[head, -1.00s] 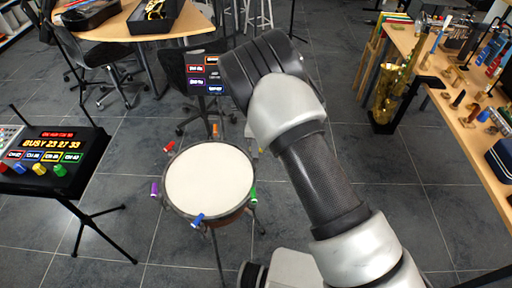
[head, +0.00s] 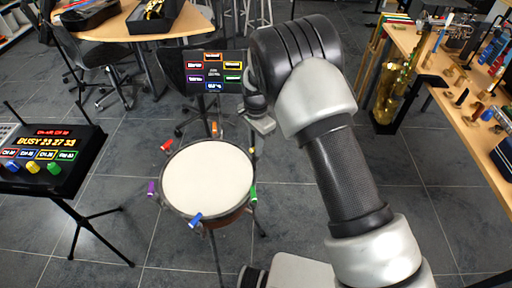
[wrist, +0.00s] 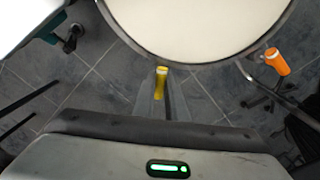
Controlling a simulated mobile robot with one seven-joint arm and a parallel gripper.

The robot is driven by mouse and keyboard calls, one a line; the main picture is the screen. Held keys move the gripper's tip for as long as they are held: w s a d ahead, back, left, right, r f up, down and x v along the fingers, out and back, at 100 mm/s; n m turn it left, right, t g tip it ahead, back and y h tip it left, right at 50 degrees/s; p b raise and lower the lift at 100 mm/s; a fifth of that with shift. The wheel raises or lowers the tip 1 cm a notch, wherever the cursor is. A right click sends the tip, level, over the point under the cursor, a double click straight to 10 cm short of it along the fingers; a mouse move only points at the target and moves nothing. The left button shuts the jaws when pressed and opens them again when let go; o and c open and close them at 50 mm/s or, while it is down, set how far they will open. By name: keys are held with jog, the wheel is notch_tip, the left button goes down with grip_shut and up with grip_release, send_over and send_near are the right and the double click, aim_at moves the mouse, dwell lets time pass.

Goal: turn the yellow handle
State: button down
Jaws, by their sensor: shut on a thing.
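The drum (head: 208,178) with a white head stands on the floor in the middle of the head view, with coloured handles around its rim. The yellow handle (wrist: 161,82) shows in the wrist view at the near edge of the drum. In the head view, it is a small yellow spot (head: 251,150) at the drum's right rear. My gripper (wrist: 161,101) is shut on the yellow handle, with its lower part between the fingers. In the head view, the gripper hangs just above the drum's right rear edge, and the fingertips are hard to make out.
Other handles are red (head: 166,145), orange (wrist: 277,61), purple (head: 151,187), blue (head: 195,219) and green (head: 253,193). A dark label screen (head: 213,71) stands behind the drum. A console with knobs (head: 45,160) is at left, a workbench (head: 432,65) at right.

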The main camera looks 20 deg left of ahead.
jog(key=n+b, duration=0.1)
jog(key=n, duration=0.4)
jog(key=shift+n, duration=0.4)
dwell(0.4)
jog(key=c, duration=1.9)
grip_release()
jog(key=shift+r, duration=0.1)
notch_tip(320, 180, up, 17)
jog(key=p, duration=0.1)
jog(key=shift+r, duration=0.15)
